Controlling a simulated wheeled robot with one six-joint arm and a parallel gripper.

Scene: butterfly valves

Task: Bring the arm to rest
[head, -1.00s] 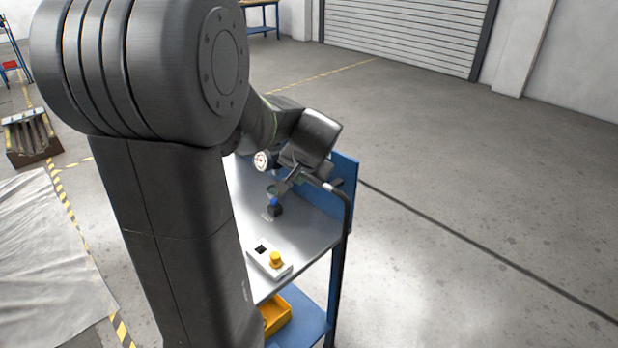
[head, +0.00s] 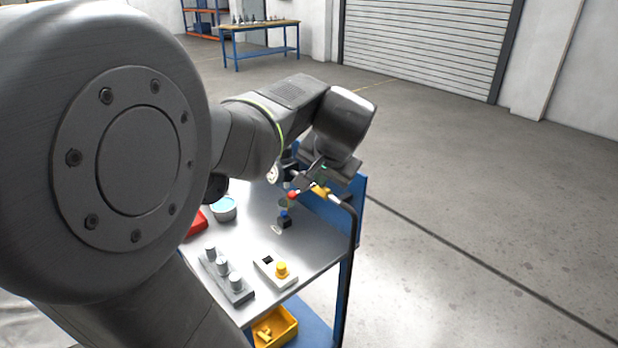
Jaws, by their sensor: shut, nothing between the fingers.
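My arm reaches from the left over a wheeled cart with a grey metal top (head: 318,258). My gripper (head: 303,187) hangs below the dark wrist, above the back right part of the cart top. Its fingers are small and partly lost against the parts behind them, and they hold nothing. A small dark valve with a blue part (head: 285,219) stands on the cart top just below the gripper. I cannot tell the exact gap between them. A round gauge (head: 272,173) shows partly behind the wrist.
On the cart stand a white box with a yellow knob (head: 280,270), a grey block with metal cylinders (head: 228,278), a bowl (head: 223,208) and a red object (head: 197,225). A yellow bin (head: 273,328) sits below. Floor to the right is clear.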

